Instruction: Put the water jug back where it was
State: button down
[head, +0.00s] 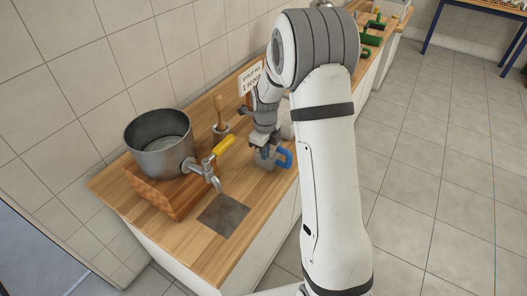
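The water jug appears to be the small grey vessel (263,161) with a blue handle (285,157), upright on the wooden counter near its front edge. My gripper (262,145) points down at the top of the jug and overlaps its rim in the head view. The gripper hides part of the jug. Its fingers are too small and dark to tell whether they are closed on it or only beside it.
A steel pot (160,142) with a yellow-handled tap (222,146) stands on a wooden block (168,191), left of the jug. A dark square plate (224,213) lies below the tap. A wooden-handled tool (220,115) and a sign (250,79) stand behind.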

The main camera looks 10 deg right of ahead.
jog(key=c, duration=2.1)
grip_release()
jog(key=shift+f, duration=0.2)
jog(key=shift+c, duration=0.2)
jog(key=o, duration=0.5)
jog(key=shift+r, duration=0.1)
jog(key=shift+c, duration=0.2)
notch_tip(320, 180, up, 11)
jog(key=shift+r+b, duration=0.1)
jog(key=shift+b, duration=0.2)
jog(key=s+r+n+t, duration=0.1)
jog(key=s+r+n, duration=0.7)
jog(key=s+n, duration=0.5)
jog(key=s+n+t, duration=0.1)
jog(key=s+n, duration=1.3)
jog(key=shift+a+f+t, duration=0.2)
jog(key=shift+f+t, duration=0.15)
jog(key=shift+t, duration=0.05)
